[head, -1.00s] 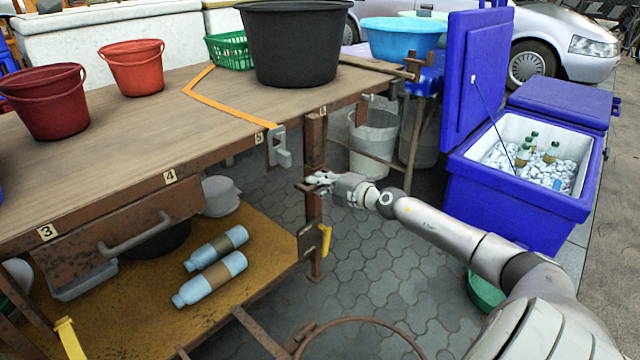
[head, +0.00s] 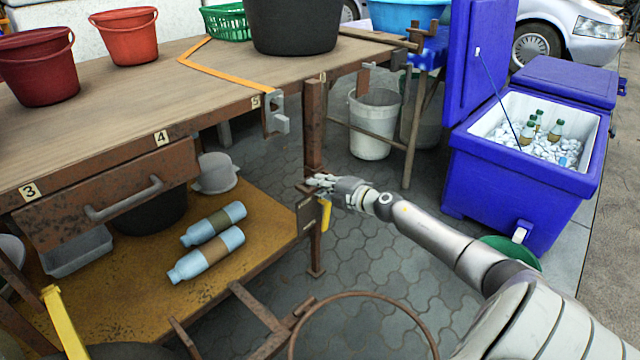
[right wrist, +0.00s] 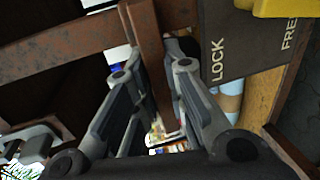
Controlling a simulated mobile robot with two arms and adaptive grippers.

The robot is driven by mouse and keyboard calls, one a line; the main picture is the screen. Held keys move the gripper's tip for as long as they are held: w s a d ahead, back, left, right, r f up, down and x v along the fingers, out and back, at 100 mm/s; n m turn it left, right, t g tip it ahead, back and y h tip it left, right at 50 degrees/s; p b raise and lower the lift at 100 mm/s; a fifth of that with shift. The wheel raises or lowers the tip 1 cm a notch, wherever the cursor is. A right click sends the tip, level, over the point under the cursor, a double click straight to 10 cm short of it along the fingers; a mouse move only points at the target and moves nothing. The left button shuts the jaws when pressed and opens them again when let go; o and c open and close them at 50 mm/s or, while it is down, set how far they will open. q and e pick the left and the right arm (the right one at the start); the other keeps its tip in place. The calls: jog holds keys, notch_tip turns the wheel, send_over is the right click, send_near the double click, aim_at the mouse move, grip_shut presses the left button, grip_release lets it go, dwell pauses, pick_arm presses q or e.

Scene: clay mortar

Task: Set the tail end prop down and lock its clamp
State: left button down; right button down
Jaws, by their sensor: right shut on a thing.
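The tail end prop (head: 314,125) is a rusty upright post at the table's right end, with a small foot (head: 316,272) low over the paving. I cannot tell whether the foot touches. Its clamp plate (head: 306,214) sits at shelf height, with a yellow lever (head: 325,213) hanging down beside it. In the right wrist view the plate (right wrist: 228,58) reads LOCK and FREE, and the yellow lever (right wrist: 285,8) shows partly, nearer FREE. My right gripper (head: 320,182) is shut on the prop just above the plate; its fingers flank the rusty bar. My left gripper is not in view.
The table (head: 110,120) holds red buckets, a green basket and a black tub. Bottles (head: 207,255) lie on the lower shelf (head: 130,310). A rusty ring (head: 365,295) stands out in front. A blue cooler (head: 520,170) is at right. Paving between is clear.

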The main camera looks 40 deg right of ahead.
jog(key=shift+f, duration=0.1)
jog(key=c, duration=1.5)
grip_release()
jog(key=shift+s, duration=0.15)
jog(key=shift+v, duration=5.85)
